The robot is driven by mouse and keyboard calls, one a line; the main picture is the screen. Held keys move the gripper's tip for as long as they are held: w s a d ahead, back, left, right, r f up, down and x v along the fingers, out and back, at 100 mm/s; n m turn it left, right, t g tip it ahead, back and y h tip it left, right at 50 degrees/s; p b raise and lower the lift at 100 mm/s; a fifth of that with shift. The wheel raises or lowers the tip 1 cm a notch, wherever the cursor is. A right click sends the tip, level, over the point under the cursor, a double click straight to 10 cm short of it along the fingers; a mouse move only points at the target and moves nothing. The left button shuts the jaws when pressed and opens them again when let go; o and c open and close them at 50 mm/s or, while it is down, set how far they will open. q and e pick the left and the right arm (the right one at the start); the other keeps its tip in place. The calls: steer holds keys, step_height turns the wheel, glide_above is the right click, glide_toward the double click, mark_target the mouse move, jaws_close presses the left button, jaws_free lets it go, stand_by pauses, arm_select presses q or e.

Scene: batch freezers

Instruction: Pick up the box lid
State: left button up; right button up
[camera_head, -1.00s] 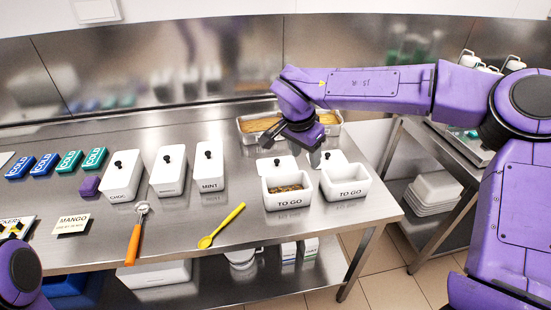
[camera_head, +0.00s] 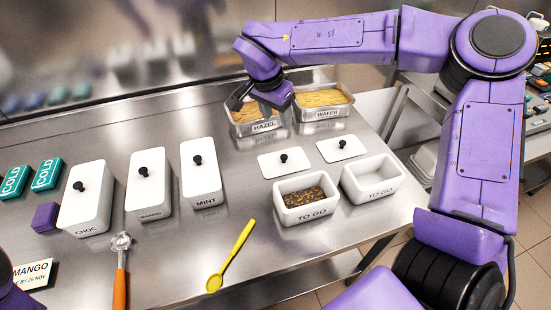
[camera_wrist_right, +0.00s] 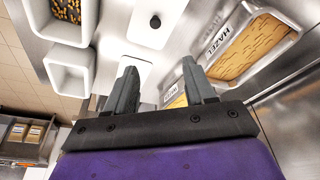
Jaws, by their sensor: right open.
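Two flat white lids with black knobs lie on the steel counter behind the two white TO GO boxes. The left lid (camera_head: 270,165) is behind the box with dark and orange bits (camera_head: 305,214); the right lid (camera_head: 330,155) is behind the empty box (camera_head: 373,190). My right gripper (camera_head: 268,108) is open and empty, above the counter by the HAZEL pan, behind the lids. In the right wrist view its two grey fingers (camera_wrist_right: 160,85) stand apart; the left lid (camera_wrist_right: 135,22) shows beyond them, and the other lid is partly hidden by the fingers. My left gripper is out of view.
The HAZEL pan (camera_head: 263,127) and WAFER pan (camera_head: 329,114) stand at the back. White tubs, CHOC (camera_head: 90,205) and MINT (camera_head: 205,185) among them, stand to the left. A yellow spoon (camera_head: 231,255) and an orange-handled scoop (camera_head: 120,280) lie in front.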

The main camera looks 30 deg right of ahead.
steer(key=b, duration=0.5)
glide_toward(284, 156)
step_height(284, 156, up, 2)
steer(key=x, duration=0.5)
steer(key=p+x, duration=0.1)
steer(key=x, duration=0.4)
steer(key=shift+a+f, duration=0.15)
steer(key=shift+f, duration=0.2)
jaws_close()
